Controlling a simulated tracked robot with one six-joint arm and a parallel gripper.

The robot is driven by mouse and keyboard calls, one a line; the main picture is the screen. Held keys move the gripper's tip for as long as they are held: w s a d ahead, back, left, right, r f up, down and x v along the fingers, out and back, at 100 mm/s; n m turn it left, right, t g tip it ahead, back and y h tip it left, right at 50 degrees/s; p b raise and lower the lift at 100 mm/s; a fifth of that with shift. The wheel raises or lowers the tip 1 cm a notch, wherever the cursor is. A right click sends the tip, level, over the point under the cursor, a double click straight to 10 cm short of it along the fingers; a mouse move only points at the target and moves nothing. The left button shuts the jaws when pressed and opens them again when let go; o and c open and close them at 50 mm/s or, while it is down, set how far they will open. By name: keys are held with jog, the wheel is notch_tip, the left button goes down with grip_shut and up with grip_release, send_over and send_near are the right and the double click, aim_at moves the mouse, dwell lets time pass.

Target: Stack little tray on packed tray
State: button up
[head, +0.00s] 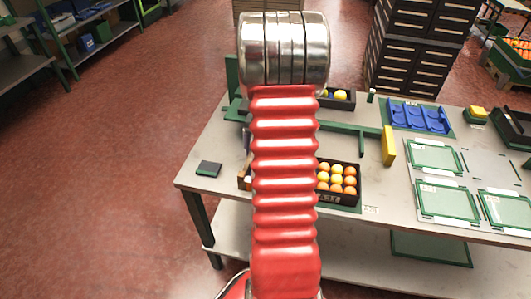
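A black tray (346,198) packed with orange and yellow fruit stands near the front edge of the table, just right of my arm. My arm hides its left part. A smaller dark tray (349,104) with a few yellow fruits stands at the table's back edge, also partly hidden by my arm. I cannot tell which tray is the little one. My gripper does not show; my red arm and metal joint fill the middle of the view. A small piece of something dark and brown shows at the arm's left side, too hidden to identify.
The grey table (222,142) holds a blue moulded tray (420,117), green-framed plates (447,200), a green bar with a yellow block (388,146) and a small dark box (209,168). Dark drawer cabinets (413,60) stand behind. The table's left part is mostly clear.

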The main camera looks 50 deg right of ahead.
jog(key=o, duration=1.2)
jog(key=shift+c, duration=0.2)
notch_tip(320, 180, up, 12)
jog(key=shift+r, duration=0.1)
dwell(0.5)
